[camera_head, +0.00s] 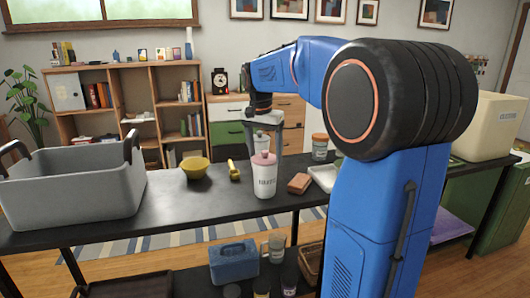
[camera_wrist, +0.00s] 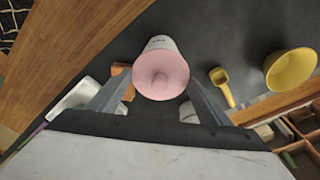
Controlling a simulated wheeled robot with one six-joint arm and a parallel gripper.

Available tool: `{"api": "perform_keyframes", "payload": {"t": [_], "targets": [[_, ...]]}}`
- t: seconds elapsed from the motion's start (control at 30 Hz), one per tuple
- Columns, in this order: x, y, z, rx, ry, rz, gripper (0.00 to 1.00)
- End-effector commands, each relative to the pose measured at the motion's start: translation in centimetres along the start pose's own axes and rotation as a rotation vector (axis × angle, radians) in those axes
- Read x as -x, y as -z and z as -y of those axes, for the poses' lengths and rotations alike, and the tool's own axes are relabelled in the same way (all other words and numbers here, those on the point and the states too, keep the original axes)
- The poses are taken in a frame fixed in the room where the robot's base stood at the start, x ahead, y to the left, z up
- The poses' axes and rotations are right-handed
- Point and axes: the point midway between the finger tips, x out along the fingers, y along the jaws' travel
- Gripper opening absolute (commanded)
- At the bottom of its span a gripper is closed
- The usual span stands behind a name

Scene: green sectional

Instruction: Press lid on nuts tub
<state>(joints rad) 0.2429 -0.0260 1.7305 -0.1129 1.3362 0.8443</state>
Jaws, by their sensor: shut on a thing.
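The nuts tub (camera_head: 264,179) is a white canister with dark lettering, upright on the dark table; I cannot read the lettering clearly. In the wrist view the lid (camera_wrist: 162,76) hides most of the tub (camera_wrist: 161,43). Whether the lid is fully seated cannot be told. My gripper (camera_head: 266,148) points down from above, its grey fingers on either side of the lid and shut on it. The fingers also show in the wrist view (camera_wrist: 161,82).
A yellow bowl (camera_head: 194,167) and yellow scoop (camera_head: 233,171) lie left of the tub. A brown block (camera_head: 299,183), a white tray (camera_head: 324,177) and another jar (camera_head: 319,148) are to the right. A large grey bin (camera_head: 75,187) stands at the far left.

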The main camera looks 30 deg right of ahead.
Motion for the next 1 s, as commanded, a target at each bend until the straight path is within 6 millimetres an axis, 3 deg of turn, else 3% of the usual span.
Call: {"api": "perform_keyframes", "payload": {"t": [0.4, 0.43, 0.5, 0.53, 0.73, 0.77, 1.0], "targets": [[-0.10, -0.01, 0.00, 0.000, 0.000, 0.000, 0.51], [-0.10, -0.01, 0.00, 0.000, 0.000, 0.000, 0.74], [-0.10, -0.01, 0.00, 0.000, 0.000, 0.000, 0.91], [-0.10, -0.01, 0.00, 0.000, 0.000, 0.000, 0.94], [-0.10, -0.02, 0.00, 0.000, 0.000, 0.000, 0.94], [-0.10, -0.02, 0.00, 0.000, 0.000, 0.000, 1.00], [-0.06, -0.01, 0.01, 0.000, 0.000, 0.000, 1.00]]}}
